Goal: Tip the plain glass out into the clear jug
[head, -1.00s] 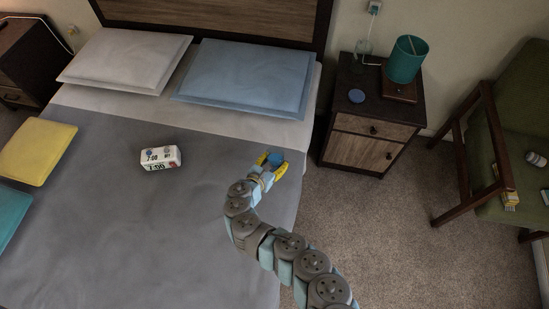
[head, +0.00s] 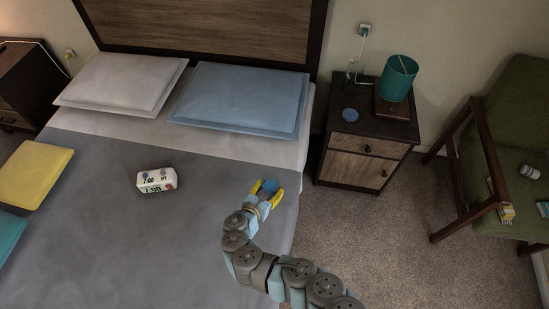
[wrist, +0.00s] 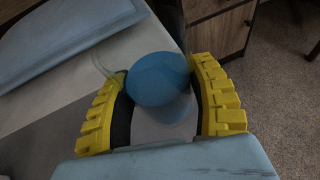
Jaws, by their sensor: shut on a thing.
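My gripper (head: 267,190), with yellow fingers, is over the right side of the bed. The clear jug (head: 353,70), a faint greenish outline, stands on the nightstand at the back left of the lamp.
The nightstand (head: 383,127) also holds a teal lamp (head: 399,78) on a brown base and a flat blue disc (head: 350,115) near its left edge. A green armchair (head: 520,120) stands at right. Carpet lies clear between.

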